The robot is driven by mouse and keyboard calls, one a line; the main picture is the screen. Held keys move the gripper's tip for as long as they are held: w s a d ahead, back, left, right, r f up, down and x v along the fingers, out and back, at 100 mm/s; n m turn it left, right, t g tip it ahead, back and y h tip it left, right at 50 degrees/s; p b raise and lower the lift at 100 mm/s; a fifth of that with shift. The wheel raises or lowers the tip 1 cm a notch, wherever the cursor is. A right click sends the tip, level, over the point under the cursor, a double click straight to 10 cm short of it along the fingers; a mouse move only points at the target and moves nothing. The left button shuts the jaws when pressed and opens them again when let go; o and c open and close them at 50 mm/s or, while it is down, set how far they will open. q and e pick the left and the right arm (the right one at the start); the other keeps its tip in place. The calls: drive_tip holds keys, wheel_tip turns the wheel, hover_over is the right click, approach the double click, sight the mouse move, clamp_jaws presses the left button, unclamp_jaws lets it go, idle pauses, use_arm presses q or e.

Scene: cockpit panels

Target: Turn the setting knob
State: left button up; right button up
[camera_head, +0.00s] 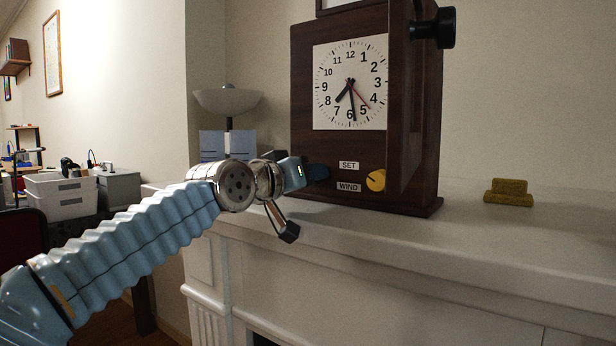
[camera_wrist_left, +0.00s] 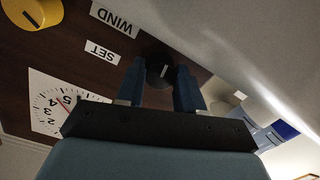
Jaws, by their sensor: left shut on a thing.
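A dark wooden clock (camera_head: 300,110) stands on the white mantel, with a white dial showing hands and numerals. Low on its front are a SET label (camera_head: 349,165), a WIND label (camera_head: 348,187) and a yellow knob (camera_head: 376,180) to their right. Left of the labels is a black round knob with a white line, clear in the left wrist view (camera_wrist_left: 164,72). My left gripper (camera_head: 312,172) reaches it from the left. Its two blue fingers (camera_wrist_left: 160,80) are shut on either side of the black knob. My right gripper is not in view.
The clock's open door (camera_head: 418,100) juts forward on the right, with a black handle (camera_head: 446,27). A yellow-brown block (camera_head: 508,192) lies on the mantel (camera_head: 520,230) further right. A pale bowl-topped stand (camera_head: 227,101) is behind my arm. The mantel's right side is mostly clear.

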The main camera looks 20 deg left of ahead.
use_arm(q)
drive_tip(key=shift+d+f, duration=0.1)
drive_tip(key=shift+f, duration=0.15)
drive_tip(key=o, duration=1)
drive_tip(key=shift+r, duration=0.15)
drive_tip(key=shift+o, duration=0.2)
drive_tip(key=b+v, duration=0.2)
drive_tip(key=v, duration=1.1)
drive_tip(key=shift+s+a, duration=0.2)
drive_tip(key=shift+s, duration=0.15)
